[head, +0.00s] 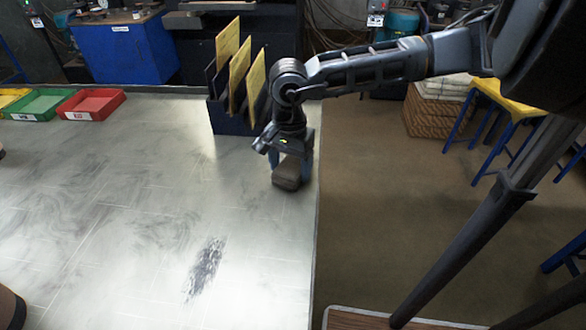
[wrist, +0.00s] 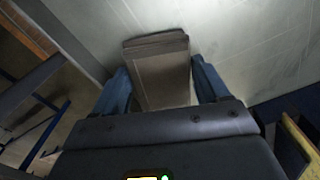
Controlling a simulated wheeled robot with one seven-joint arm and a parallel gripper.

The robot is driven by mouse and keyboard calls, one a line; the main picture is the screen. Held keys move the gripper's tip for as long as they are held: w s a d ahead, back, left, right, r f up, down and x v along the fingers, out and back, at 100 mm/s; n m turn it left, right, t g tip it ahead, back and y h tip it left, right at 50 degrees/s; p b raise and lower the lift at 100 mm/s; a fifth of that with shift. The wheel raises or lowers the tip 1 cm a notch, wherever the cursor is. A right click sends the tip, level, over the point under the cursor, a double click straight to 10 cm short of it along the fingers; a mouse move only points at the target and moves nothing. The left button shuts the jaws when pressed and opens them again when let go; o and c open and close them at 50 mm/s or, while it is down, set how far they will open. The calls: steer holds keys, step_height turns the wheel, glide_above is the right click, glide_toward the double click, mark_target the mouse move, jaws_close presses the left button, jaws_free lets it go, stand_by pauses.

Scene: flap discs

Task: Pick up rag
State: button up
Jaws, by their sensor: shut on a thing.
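The rag (head: 287,174) is a grey-brown folded block near the right edge of the pale table (head: 120,220). My gripper (head: 290,163) points down over it and is shut on it. In the wrist view the rag (wrist: 160,72) sits between the two blue fingers, one on each side, and its far end extends beyond the fingertips. I cannot tell whether its underside touches the table or hangs just above it.
A dark rack (head: 230,118) with upright yellow boards stands just behind my gripper. Red (head: 91,104) and green (head: 40,105) trays sit at the back left. A dark smudge (head: 206,268) marks the front tabletop. The table's middle is clear. A yellow-topped stool (head: 510,97) stands right.

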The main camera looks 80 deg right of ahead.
mark_target(292, 166)
steer(key=c, duration=0.3)
steer(key=shift+r, duration=0.1)
steer(key=shift+r, duration=0.5)
steer(key=r, duration=0.1)
steer(key=r+b, duration=0.1)
steer(key=r, duration=0.1)
steer(key=shift+s+d, duration=0.2)
steer(key=shift+d, duration=0.2)
steer(key=s+d+r+b, duration=0.1)
steer(key=d+r, duration=0.1)
steer(key=d, duration=0.1)
steer(key=s+d+r, duration=0.2)
steer(key=d, duration=0.1)
steer(key=s+d+r+b, duration=0.1)
steer(key=s+d+r, duration=0.1)
steer(key=d+r, duration=0.1)
steer(key=shift+s+d+b, duration=0.1)
steer(key=shift+d+b, duration=0.15)
steer(key=shift+b, duration=0.1)
steer(key=shift+f, duration=0.1)
